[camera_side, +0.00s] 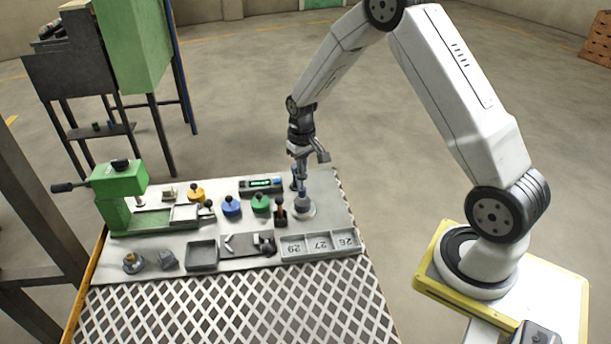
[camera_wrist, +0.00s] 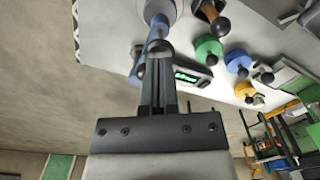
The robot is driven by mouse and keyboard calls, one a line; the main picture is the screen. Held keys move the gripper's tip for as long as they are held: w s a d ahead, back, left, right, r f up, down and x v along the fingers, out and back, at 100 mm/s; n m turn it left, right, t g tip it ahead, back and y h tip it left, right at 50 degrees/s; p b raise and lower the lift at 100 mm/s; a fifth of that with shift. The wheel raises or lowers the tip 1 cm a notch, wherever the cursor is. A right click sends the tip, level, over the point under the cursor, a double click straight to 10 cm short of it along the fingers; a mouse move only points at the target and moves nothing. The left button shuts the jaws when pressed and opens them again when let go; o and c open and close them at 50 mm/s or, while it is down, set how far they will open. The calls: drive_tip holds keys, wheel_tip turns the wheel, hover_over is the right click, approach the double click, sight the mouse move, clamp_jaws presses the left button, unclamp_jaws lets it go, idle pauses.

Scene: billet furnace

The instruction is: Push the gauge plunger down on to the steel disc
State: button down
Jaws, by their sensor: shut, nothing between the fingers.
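My gripper (camera_side: 300,160) points down above the gauge at the right end of the bench, its fingers shut and empty. In the wrist view the shut fingertips (camera_wrist: 158,62) are at or just beside a dark round knob (camera_wrist: 160,47) on the blue gauge part (camera_wrist: 155,30). I cannot tell whether they touch it. In the side view the blue-grey gauge (camera_side: 302,192) stands upright over a pale round piece (camera_side: 303,211). That round piece also shows at the top of the wrist view (camera_wrist: 160,8). The steel disc cannot be told apart from it.
A lit green readout (camera_side: 262,185) lies left of the gauge. Blue (camera_side: 231,206), green (camera_side: 260,204) and yellow (camera_side: 196,193) knobbed pieces and a brown-handled tool (camera_side: 280,212) stand close by. A numbered tray (camera_side: 320,245) lies in front; a green press (camera_side: 117,190) stands left.

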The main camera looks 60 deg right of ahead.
drive_tip(key=shift+f, duration=0.9)
idle(0.9)
drive_tip(key=shift+r, duration=1.05)
drive_tip(key=shift+r, duration=0.15)
drive_tip(key=shift+r, duration=2.35)
drive_tip(key=shift+s+a, duration=0.1)
drive_tip(key=shift+s+a+r, duration=0.1)
drive_tip(key=shift+a+r, duration=0.1)
drive_tip(key=shift+a, duration=0.05)
drive_tip(key=s+a+r+n+t, duration=0.1)
drive_tip(key=s+a, duration=0.5)
drive_tip(key=s, duration=0.2)
drive_tip(key=s+a+r+n+t, duration=0.1)
drive_tip(key=s+a+r+n, duration=0.1)
drive_tip(key=s+a, duration=0.4)
drive_tip(key=shift+s+a+r+t, duration=0.25)
drive_tip(key=shift+s+a+t, duration=0.1)
drive_tip(key=shift+s, duration=0.85)
